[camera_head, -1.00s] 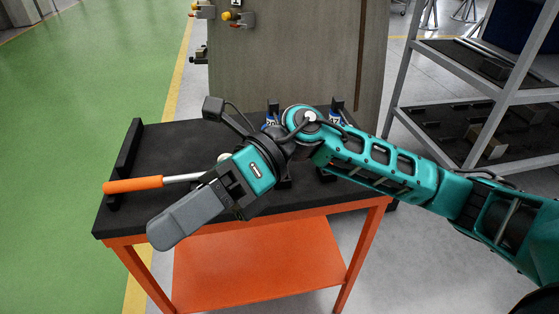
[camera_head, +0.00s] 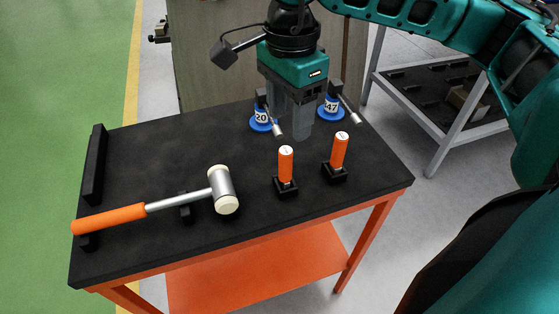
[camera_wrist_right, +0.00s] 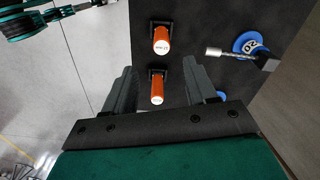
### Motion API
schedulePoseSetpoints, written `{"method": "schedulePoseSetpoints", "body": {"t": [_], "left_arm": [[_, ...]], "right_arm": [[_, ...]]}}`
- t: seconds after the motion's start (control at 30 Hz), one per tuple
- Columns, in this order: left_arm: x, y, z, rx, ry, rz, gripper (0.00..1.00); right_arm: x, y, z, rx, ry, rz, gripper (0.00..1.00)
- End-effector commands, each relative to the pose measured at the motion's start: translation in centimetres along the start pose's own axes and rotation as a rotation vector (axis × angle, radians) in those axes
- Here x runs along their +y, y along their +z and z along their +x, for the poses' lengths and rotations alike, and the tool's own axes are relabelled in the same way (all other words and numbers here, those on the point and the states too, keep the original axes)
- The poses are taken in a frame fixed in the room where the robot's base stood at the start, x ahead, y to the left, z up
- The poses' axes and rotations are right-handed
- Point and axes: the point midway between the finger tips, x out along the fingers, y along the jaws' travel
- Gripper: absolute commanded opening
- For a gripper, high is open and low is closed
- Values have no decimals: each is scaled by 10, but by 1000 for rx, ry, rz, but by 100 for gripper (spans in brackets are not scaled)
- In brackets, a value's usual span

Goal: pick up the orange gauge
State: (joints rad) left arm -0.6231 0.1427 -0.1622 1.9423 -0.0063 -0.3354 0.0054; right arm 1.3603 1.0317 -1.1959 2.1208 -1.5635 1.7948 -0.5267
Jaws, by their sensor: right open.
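Two orange cylindrical gauges with pale tops stand upright in small black holders on the black table: a left gauge (camera_head: 286,162) and a right gauge (camera_head: 339,150). In the right wrist view, the left gauge (camera_wrist_right: 161,40) is farther up and the right gauge (camera_wrist_right: 157,88) appears between the fingers, beyond their tips. My right gripper (camera_head: 290,122) is open and empty, pointing down above the table, behind the gauges in the head view. It touches neither gauge. Its fingers (camera_wrist_right: 160,78) also show in the right wrist view.
A mallet (camera_head: 222,190) with an orange handle lies on supports at the table's left. Blue discs numbered 20 (camera_head: 261,119) and 47 (camera_head: 331,105) stand behind the gauges, with metal pieces beside the gripper. A grey shelf rack (camera_head: 440,105) stands at right.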

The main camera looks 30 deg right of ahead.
Motion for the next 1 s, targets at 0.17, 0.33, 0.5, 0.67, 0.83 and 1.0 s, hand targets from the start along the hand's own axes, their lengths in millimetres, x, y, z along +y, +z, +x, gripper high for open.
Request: {"method": "schedulePoseSetpoints", "body": {"t": [0.17, 0.33, 0.5, 0.67, 0.83, 1.0], "left_arm": [[1, 8, -1, -14, 2, -2, 43], [1, 8, -1, -15, 2, -2, 43], [1, 6, -2, -14, 2, -2, 43], [1, 2, -2, -8, 1, -1, 43], [0, -2, 0, 1, 0, 0, 43], [0, -3, 1, 3, 0, 0, 43]], "right_arm": [[0, 0, 35, -1, 3, -1, 57], [0, 1, 51, -2, 0, -1, 57], [-2, 1, 66, -2, 3, 0, 57], [-4, 2, 91, -2, 2, 0, 57], [-5, 2, 105, -3, 0, 0, 57], [-5, 2, 106, -3, -1, 0, 57]]}}
